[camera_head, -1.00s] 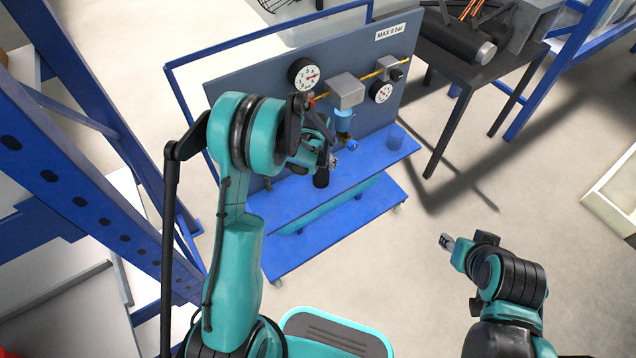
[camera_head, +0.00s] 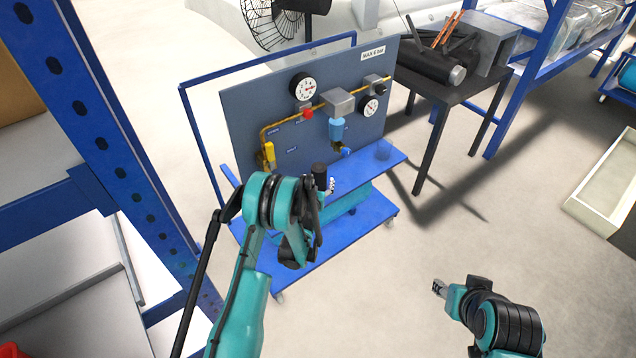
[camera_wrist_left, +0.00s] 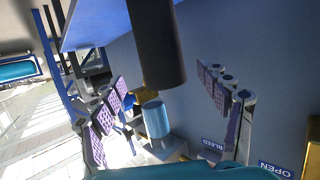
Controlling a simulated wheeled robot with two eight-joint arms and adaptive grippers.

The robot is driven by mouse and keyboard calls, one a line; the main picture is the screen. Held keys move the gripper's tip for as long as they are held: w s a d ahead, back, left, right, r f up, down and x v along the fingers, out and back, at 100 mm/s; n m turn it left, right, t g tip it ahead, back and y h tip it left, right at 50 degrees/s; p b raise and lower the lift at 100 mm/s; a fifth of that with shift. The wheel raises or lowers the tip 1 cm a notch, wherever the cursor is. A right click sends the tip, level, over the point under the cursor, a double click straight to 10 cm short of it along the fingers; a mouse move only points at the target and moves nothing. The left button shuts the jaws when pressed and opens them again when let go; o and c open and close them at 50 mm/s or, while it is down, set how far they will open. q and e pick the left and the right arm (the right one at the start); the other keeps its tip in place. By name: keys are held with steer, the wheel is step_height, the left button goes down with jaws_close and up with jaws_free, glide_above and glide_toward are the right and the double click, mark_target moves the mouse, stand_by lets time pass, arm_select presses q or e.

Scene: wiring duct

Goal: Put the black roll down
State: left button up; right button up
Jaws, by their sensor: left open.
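The black roll (camera_head: 319,176) is a small dark upright cylinder at the blue cart's shelf, in front of the grey panel. Its lower end is hidden, so contact with the shelf is not clear. In the left wrist view the roll (camera_wrist_left: 156,45) comes down from the top edge. My left gripper (camera_head: 326,192) is close to the roll, on its near side. In the wrist view the fingers of this gripper (camera_wrist_left: 165,100) are spread wide, with the roll between or beyond them and no clear contact. My right gripper (camera_head: 439,288) is off over the floor, small in view.
The blue cart shelf (camera_head: 362,172) carries the panel (camera_head: 245,118) with gauges, a yellow pipe and valves. A black table (camera_head: 418,88) with tubes is behind right. A blue rack (camera_head: 110,120) stands left.

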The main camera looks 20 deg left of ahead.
mark_target(318, 178)
arm_select(q)
steer(key=shift+w+a+f, duration=0.1)
steer(key=shift+w+a, duration=0.05)
steer(key=shift+w, duration=0.45)
steer(key=b+x, duration=0.2)
steer(key=x, duration=0.2)
steer(key=shift+w+a+f, duration=0.1)
steer(key=shift+w+f, duration=0.15)
steer(key=shift+f, duration=0.05)
steer(key=shift+w, duration=0.2)
steer(key=shift+r, duration=0.1)
steer(key=c, duration=1.4)
steer(key=shift+o, duration=0.2)
